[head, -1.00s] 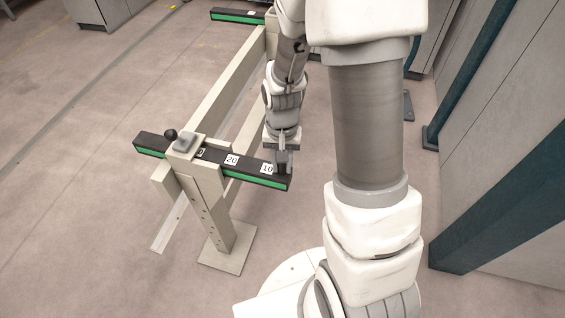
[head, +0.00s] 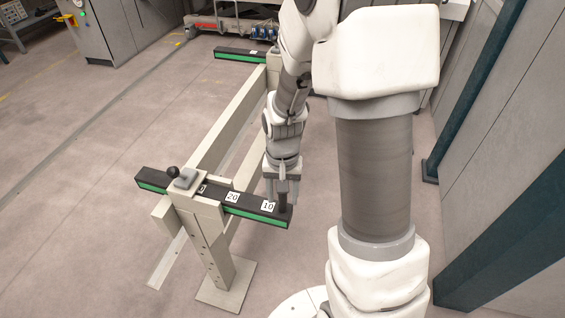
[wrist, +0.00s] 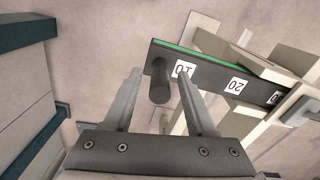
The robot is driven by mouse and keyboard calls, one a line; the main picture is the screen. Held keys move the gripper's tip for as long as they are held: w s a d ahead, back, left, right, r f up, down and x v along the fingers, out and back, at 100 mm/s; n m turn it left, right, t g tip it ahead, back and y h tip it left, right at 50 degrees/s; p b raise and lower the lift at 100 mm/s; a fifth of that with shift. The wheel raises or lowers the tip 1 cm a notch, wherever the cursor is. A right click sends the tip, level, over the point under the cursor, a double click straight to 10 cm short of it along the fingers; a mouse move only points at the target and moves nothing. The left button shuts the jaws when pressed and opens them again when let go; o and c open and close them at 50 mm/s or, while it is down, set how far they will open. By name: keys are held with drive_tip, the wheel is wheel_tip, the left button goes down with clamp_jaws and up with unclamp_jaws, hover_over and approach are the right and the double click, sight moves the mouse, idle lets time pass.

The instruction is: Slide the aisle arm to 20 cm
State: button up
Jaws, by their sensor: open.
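The near sliding arm is a black bar with a green stripe (head: 250,212), carrying white labels 10 and 20 and a third label partly covered by the clamp block. It passes through the block on top of a beige post. A dark upright peg (wrist: 158,84) stands at its end beside the 10 label. My gripper (head: 282,203) points down at that end. In the wrist view its open fingers (wrist: 160,73) lie on either side of the peg; I cannot tell whether they touch it. A black ball knob (head: 172,172) and grey plate (head: 186,178) sit at the block.
A second black-and-green arm (head: 238,54) is on the far end of the beige beam (head: 228,115). Grey panels with dark teal posts (head: 505,205) stand at the right. Machinery and cabinets (head: 107,30) stand at the back. The floor to the left is clear.

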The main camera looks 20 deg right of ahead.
wheel_tip(320, 180, up, 15)
drive_tip(key=p, duration=0.3)
drive_tip(key=shift+f, duration=0.2)
drive_tip(key=s+a+r+n+t+p, duration=0.1)
drive_tip(key=s+r+n+t+p, duration=0.1)
drive_tip(key=s+r, duration=0.4)
drive_tip(key=s+a+r+n+t+p, duration=0.1)
drive_tip(key=s+r+n+t+p, duration=0.2)
drive_tip(key=r, duration=1.1)
drive_tip(key=s+p, duration=0.2)
drive_tip(key=s, duration=0.1)
drive_tip(key=shift+s+r+t+p, duration=0.3)
idle(0.6)
